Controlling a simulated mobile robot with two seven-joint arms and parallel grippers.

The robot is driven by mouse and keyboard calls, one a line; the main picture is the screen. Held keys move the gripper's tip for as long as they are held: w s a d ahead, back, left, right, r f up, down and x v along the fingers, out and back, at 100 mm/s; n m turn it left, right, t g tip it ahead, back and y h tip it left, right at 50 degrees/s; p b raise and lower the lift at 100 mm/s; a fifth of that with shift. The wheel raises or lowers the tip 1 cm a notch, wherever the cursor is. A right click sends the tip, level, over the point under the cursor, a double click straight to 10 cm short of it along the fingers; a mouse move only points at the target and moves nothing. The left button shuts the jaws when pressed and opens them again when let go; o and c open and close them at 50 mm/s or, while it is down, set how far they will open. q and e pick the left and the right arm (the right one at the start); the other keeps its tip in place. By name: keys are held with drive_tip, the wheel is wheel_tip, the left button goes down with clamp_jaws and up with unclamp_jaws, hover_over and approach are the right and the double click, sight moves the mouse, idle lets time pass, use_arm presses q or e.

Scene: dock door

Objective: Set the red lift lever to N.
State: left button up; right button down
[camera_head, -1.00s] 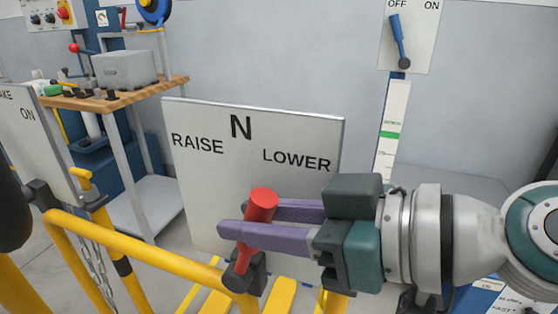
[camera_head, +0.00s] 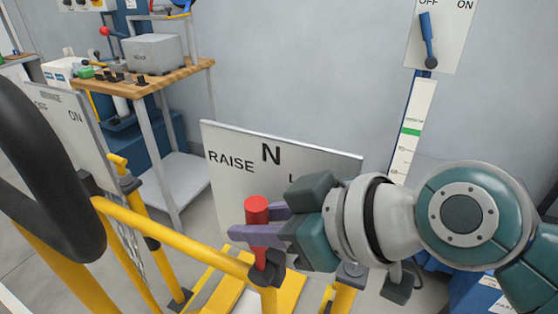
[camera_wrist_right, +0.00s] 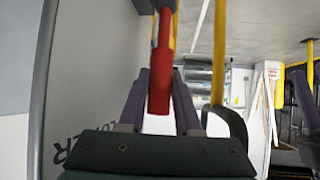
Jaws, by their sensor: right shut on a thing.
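The red lift lever (camera_head: 257,222) stands in front of a white panel (camera_head: 222,185) marked RAISE, N and LOWER. It is close to upright in the head view, its red top a little left of below the N. LOWER is mostly hidden behind my gripper. My right gripper (camera_head: 252,232) comes in from the right, its purple fingers shut around the lever below its top. In the right wrist view the lever (camera_wrist_right: 160,72) lies between the two fingers of the gripper (camera_wrist_right: 159,88). My left gripper is not in view.
Yellow rails (camera_head: 175,238) run below and left of the panel. A large black curved bar (camera_head: 40,165) fills the left edge. Another marked panel (camera_head: 72,130) and a wooden-topped bench (camera_head: 150,80) stand at left. A blue switch (camera_head: 428,42) is at upper right.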

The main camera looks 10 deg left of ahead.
drive_tip(key=c, duration=0.9)
unclamp_jaws()
drive_tip(key=p+v, duration=0.1)
drive_tip(key=v, duration=0.9)
drive_tip(key=shift+p, duration=0.3)
